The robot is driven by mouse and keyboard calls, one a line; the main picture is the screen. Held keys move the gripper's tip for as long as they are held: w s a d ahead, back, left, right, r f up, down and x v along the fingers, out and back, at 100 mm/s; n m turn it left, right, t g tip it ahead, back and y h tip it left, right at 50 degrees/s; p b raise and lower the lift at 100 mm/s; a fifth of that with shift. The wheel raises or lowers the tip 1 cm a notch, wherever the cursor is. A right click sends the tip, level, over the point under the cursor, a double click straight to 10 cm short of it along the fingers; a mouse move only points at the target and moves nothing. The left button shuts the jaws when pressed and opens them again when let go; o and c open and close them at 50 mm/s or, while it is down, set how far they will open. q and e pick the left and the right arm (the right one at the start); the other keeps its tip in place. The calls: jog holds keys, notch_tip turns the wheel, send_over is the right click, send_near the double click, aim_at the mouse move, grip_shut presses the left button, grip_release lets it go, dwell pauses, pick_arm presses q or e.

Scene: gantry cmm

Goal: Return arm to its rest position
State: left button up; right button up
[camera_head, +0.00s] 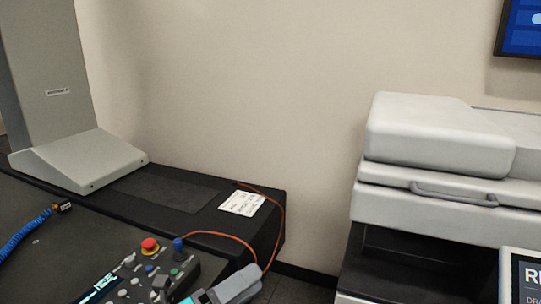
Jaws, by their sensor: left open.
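The rest of the left arm is out of the picture. My right gripper and arm are not in view.
A control box (128,283) with a red button stands at the lower left. Orange cables (282,225) loop near the gripper. A grey gantry column (45,80) rises at the left. A white card (242,203) lies on the table. A large white printer-like machine (440,180) stands right.

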pick_arm(q)
jog(key=s+a+f+n+t+y+p, duration=0.15)
jog(key=a+f+n+y, duration=0.35)
jog(key=n, duration=0.6)
jog(key=a+f+n+t+y, duration=0.35)
jog(key=f+n+y, duration=0.2)
jog(key=n, duration=0.45)
jog(key=s+a+f+n+g+y+p, duration=0.1)
jog(key=s+a+f+n+g+y, duration=0.4)
jog(key=s+f+n, duration=0.5)
jog(key=shift+s+f+n+g, duration=0.3)
jog(key=shift+s+f+g, duration=0.2)
jog(key=shift+f, duration=0.1)
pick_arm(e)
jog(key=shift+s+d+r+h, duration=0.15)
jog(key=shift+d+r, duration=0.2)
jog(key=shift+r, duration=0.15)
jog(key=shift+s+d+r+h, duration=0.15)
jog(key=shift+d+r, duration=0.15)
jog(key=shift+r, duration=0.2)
pick_arm(q)
jog(key=shift+w, duration=0.1)
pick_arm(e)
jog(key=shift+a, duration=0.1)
